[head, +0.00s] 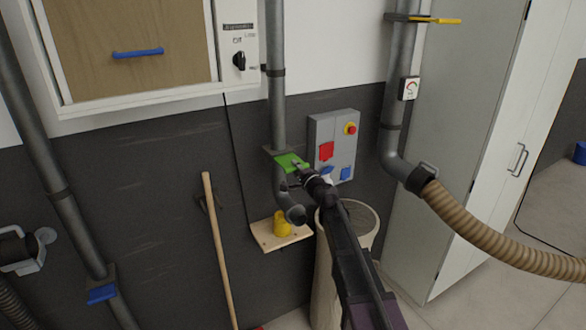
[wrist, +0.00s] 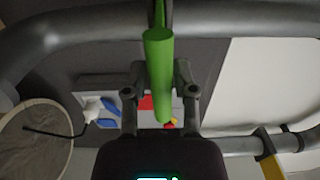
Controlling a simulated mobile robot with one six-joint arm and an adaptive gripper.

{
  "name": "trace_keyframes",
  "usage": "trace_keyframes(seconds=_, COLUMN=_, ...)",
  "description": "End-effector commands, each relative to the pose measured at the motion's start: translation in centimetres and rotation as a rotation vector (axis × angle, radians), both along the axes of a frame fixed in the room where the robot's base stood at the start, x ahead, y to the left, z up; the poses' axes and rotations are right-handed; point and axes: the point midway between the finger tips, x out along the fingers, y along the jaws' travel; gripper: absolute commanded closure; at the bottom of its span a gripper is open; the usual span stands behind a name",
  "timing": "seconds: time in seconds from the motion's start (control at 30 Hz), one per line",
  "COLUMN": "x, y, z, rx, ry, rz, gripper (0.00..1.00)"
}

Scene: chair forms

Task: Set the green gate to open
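The green gate (head: 292,162) is a flat green plate in a slot on the middle vertical grey pipe, sticking out toward me. In the wrist view its green handle (wrist: 159,75) lies lengthwise between my fingers, with its rounded end toward the palm. My gripper (head: 301,169) reaches the gate from the lower right in the head view. In the wrist view my gripper (wrist: 160,82) has one finger on each side of the handle, with narrow gaps showing, so it looks open around it. The fingertips are small in the head view.
A grey switch box (head: 333,145) with red and blue parts is just right of the gate. A blue gate (head: 102,294) and a yellow gate (head: 436,20) sit on other pipes. A wooden shelf (head: 268,239) with a yellow object (head: 282,224) and a bin (head: 361,221) stand below.

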Motion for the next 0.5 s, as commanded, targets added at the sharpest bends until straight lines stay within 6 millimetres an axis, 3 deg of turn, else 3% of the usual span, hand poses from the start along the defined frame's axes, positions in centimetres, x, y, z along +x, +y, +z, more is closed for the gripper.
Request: trace_keyframes(seconds=0.5, x=-0.26, y=-0.15, z=0.03, rx=0.002, ry=0.0, rz=0.0, gripper=0.51)
